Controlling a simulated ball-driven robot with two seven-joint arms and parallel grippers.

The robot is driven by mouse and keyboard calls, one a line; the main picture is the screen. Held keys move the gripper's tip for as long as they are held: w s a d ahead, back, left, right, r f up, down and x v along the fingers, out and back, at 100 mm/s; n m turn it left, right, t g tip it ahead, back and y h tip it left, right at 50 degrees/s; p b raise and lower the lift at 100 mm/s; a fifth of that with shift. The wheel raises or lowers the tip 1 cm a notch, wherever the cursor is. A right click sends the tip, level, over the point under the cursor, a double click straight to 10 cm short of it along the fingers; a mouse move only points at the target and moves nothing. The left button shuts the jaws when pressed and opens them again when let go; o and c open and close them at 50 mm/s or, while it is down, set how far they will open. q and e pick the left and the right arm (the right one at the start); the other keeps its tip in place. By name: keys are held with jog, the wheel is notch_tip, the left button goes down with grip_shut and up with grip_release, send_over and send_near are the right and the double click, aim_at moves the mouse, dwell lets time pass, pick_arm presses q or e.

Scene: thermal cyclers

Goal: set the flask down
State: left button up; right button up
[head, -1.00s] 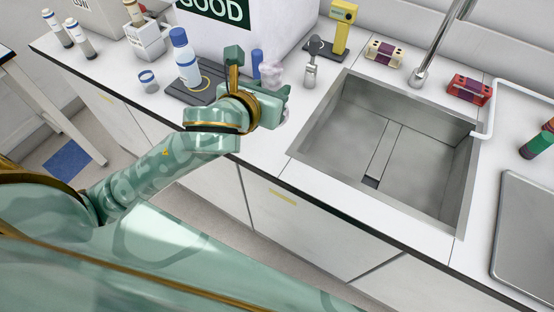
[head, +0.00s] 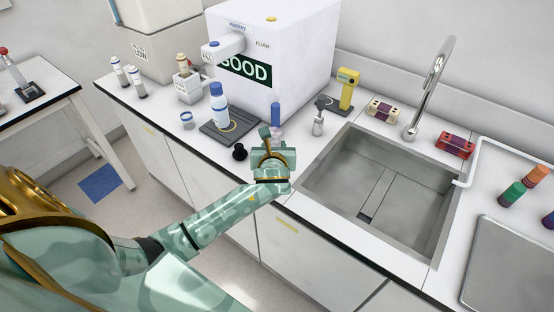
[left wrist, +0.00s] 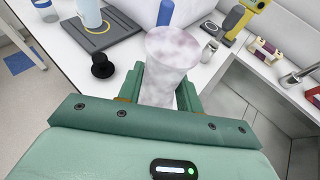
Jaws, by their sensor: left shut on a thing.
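The flask (left wrist: 172,52) is a cloudy, pinkish-white vessel with a wide round top. In the left wrist view it stands between the two green fingers of my left gripper (left wrist: 160,90), which is shut on it. In the head view my left gripper (head: 272,150) is over the front strip of the counter, left of the sink. Only a small pale part of the flask (head: 278,132) shows there beyond the gripper. The flask's base is hidden, so I cannot tell whether it touches the counter. My right gripper is not in view.
A blue-capped white bottle (head: 219,105) stands on a dark pad (head: 213,134). A black stopper (head: 240,153) is left of my gripper. A blue upright piece (head: 276,112) and a small metal-grey bottle (head: 318,124) stand behind. The steel sink (head: 400,165) opens to the right.

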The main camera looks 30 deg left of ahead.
pick_arm(q)
jog(key=w+f, duration=0.1)
jog(key=w+a+f+b, duration=0.1)
jog(key=f, duration=0.1)
jog(key=shift+w+f, duration=0.3)
jog(key=shift+w, duration=0.1)
notch_tip(320, 180, down, 3)
jog(key=shift+f+b, duration=0.1)
jog(key=shift+b, duration=0.6)
jog(key=o, duration=1)
jog(key=shift+s+d+r, duration=0.1)
jog(key=shift+r, duration=0.15)
jog(key=p+v, duration=0.3)
jog(key=v, duration=0.8)
jog(key=shift+s, duration=0.35)
jog(key=shift+d+r, duration=0.1)
jog(key=shift+d, duration=0.05)
